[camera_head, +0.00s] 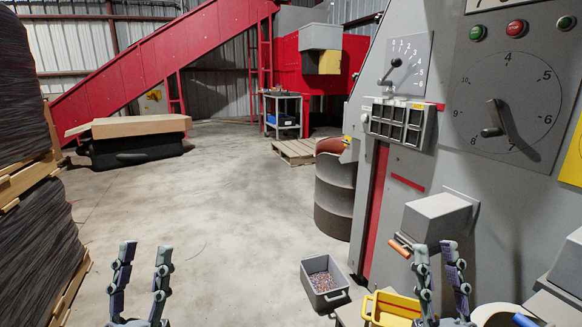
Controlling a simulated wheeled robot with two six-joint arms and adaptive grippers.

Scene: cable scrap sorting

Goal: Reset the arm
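My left gripper (138,260) is at the bottom left of the head view, fingers pointing up and spread apart, with nothing between them. Only bare floor shows behind it. My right gripper (441,258) is at the bottom right, also upright with its fingers apart and empty. It appears in front of the grey machine (400,220) and overlaps the yellow bin (388,308) in the picture. Most of both arms is out of view below the frame.
A grey bin (325,296) of small scraps sits on the floor between the grippers. A metal drum (334,205) stands by the machine. Wrapped pallet stacks (35,240) line the left edge. A wooden pallet (294,151) lies further back. The middle floor is clear.

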